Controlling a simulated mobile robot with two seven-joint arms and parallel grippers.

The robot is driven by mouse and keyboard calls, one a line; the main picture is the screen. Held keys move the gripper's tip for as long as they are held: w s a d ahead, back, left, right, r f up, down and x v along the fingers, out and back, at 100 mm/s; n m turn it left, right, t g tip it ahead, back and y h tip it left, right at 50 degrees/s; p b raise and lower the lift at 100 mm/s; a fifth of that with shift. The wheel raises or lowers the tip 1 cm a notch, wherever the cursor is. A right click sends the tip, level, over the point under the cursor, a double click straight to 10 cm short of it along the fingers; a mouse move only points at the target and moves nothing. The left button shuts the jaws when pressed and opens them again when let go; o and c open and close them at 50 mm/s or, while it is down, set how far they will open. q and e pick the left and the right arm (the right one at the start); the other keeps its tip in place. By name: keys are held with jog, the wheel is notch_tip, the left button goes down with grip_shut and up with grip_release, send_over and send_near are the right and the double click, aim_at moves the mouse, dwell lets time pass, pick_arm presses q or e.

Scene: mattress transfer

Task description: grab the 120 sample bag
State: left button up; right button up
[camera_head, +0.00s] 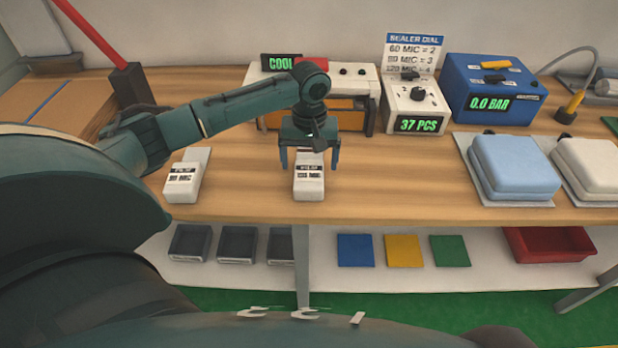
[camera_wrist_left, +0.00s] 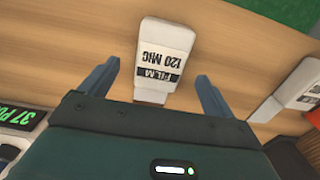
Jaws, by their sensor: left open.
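The 120 MIC sample bag (camera_head: 309,182) is a small white packet with a dark label, lying on the wooden bench. In the left wrist view the bag (camera_wrist_left: 163,55) reads "FILM 120 MIC". My left gripper (camera_head: 309,168) is open above the bag, with one finger to each side of its rear part. In the left wrist view the gripper (camera_wrist_left: 155,85) is open, the bag lies between and beyond its fingertips, and no contact shows. My right gripper is not in view.
Another white film bag (camera_head: 183,180) lies to the left. A sealer (camera_head: 350,85), a dial box (camera_head: 415,100) and a blue gauge box (camera_head: 493,90) stand behind. Pale blue (camera_head: 513,167) and white mattress-like pads (camera_head: 590,165) lie right. Bench is clear around the bag.

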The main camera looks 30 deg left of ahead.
aim_at(309, 172)
pick_arm(q)
notch_tip(309, 172, down, 5)
jog(key=shift+w+a+f, duration=0.1)
jog(key=shift+w+a, duration=0.05)
jog(key=c, duration=1.1)
